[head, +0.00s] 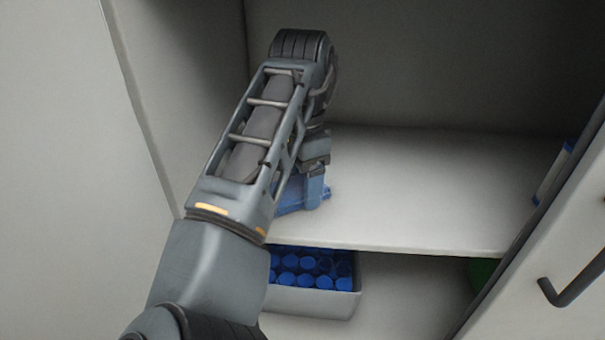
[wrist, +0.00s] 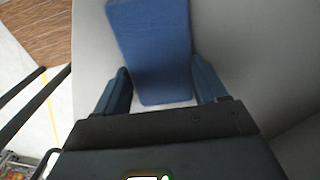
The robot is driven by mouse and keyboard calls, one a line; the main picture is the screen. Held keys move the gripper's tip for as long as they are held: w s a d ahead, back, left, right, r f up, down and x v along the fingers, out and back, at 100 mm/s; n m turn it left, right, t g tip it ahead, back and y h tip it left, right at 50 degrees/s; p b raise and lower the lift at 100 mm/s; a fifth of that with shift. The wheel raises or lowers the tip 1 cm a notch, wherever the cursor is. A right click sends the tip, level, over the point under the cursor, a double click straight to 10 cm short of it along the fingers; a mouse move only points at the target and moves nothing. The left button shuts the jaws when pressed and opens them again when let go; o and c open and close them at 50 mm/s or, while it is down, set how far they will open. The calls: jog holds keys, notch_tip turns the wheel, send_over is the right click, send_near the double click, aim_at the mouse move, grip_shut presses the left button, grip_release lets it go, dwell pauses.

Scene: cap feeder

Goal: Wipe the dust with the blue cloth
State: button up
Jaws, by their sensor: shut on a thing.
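My gripper (head: 312,190) is low over the shelf (head: 420,190) inside an open cabinet, seen partly behind my arm in the head view. In the wrist view my gripper (wrist: 161,82) has one finger on each side of the blue cloth (wrist: 152,45), a flat, roughly rectangular blue piece, and is shut on it. In the head view a bit of blue shows at the gripper, but cloth and fingers are hard to tell apart. Whether the cloth touches the shelf is unclear. I cannot make out any dust on the visible shelf.
A grey bin (head: 330,304) of blue caps stands below the shelf. A cabinet door with a dark handle (head: 575,285) is at the right. A blue and white thing (head: 555,172) stands at the shelf's right end. The shelf's middle looks clear.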

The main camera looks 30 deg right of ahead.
jog(key=shift+s+f, duration=0.15)
jog(key=shift+f, duration=0.15)
notch_tip(320, 180, up, 6)
jog(key=p, duration=0.7)
jog(key=shift+r, duration=0.25)
jog(key=shift+r, duration=1.45)
